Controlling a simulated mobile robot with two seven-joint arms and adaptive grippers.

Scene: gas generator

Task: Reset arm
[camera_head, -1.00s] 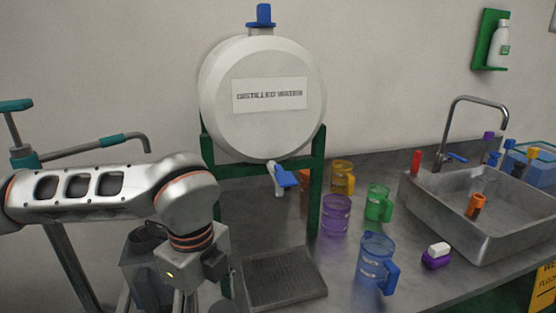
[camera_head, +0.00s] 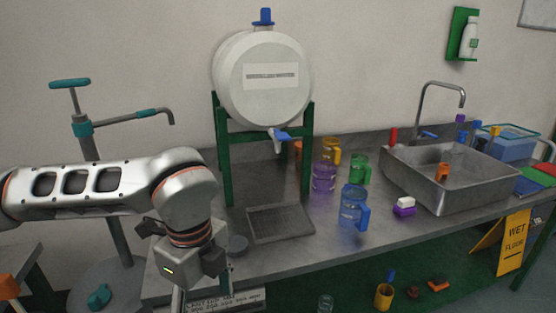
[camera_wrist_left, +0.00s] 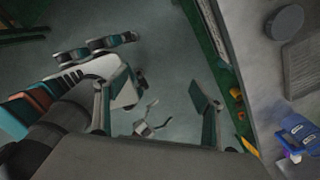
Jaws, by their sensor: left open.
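My left arm (camera_head: 100,185) reaches in from the left in the head view, bent at the elbow with its lower part hanging down in front of the bench's left end. In that view the fingers are mostly cut off by the bottom edge. In the left wrist view my left gripper (camera_wrist_left: 155,105) is open, its two fingers well apart with nothing between them. It points down over the floor, left of the bench edge. My right gripper is in neither view.
The bench holds a distilled water tank (camera_head: 265,77) on a green stand, a drain tray (camera_head: 280,222), several coloured mugs including a blue one (camera_head: 353,207), and a sink (camera_head: 450,180). A teal-handled stand (camera_head: 110,190) is at left. A yellow wet floor sign (camera_head: 513,240) stands at right.

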